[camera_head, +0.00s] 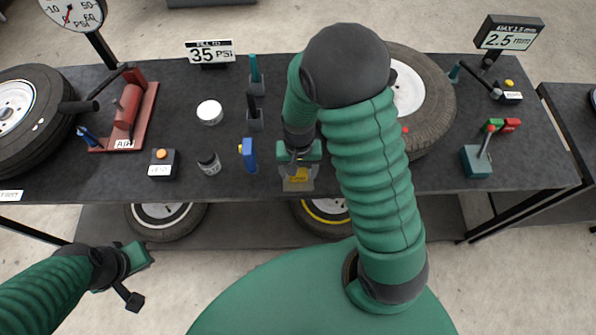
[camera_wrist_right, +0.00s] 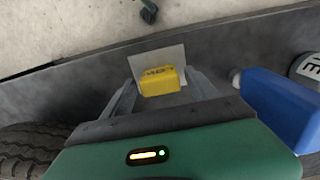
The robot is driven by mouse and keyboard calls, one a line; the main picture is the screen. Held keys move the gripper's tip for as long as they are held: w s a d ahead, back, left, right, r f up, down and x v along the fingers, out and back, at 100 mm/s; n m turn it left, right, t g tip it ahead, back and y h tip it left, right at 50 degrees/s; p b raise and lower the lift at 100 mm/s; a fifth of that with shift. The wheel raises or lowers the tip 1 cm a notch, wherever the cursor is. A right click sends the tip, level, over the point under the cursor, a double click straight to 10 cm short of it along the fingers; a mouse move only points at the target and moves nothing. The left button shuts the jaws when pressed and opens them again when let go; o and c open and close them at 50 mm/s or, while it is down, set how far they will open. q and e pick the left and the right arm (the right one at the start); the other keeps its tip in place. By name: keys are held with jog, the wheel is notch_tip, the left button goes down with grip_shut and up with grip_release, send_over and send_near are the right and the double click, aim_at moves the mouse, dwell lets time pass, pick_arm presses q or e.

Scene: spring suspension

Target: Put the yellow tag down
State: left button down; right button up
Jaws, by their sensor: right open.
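The yellow tag (camera_wrist_right: 159,82) is a small yellow block with dark lettering. It lies on a pale grey square pad (camera_wrist_right: 172,56) near the edge of the dark bench. My right gripper (camera_wrist_right: 160,92) is open, with one finger on each side of the tag and a gap to both. In the head view the right gripper (camera_head: 298,184) is low over the bench's front edge, and the tag (camera_head: 298,175) shows partly between its fingers. My left gripper (camera_head: 136,276) hangs in front of the bench at the lower left; its jaw opening is unclear.
A blue bottle (camera_head: 248,155) stands left of the right gripper and shows close beside it in the wrist view (camera_wrist_right: 280,104). A dark jar (camera_head: 209,163) and an orange-button box (camera_head: 162,163) are further left. A tyre (camera_head: 432,105) lies to the right. The bench front between is clear.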

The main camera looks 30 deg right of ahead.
notch_tip(320, 180, up, 10)
jog(key=shift+a, duration=0.1)
jog(key=shift+s+a+r, duration=0.1)
jog(key=shift+s+r, duration=0.05)
jog(key=shift+r, duration=0.25)
jog(key=s+a+n+t, duration=0.2)
jog(key=s+a+n, duration=0.2)
jog(key=n, duration=0.2)
jog(key=shift+a+t, duration=0.2)
jog(key=shift+t, duration=0.2)
jog(key=shift+s+r, duration=0.15)
jog(key=shift+s, duration=0.1)
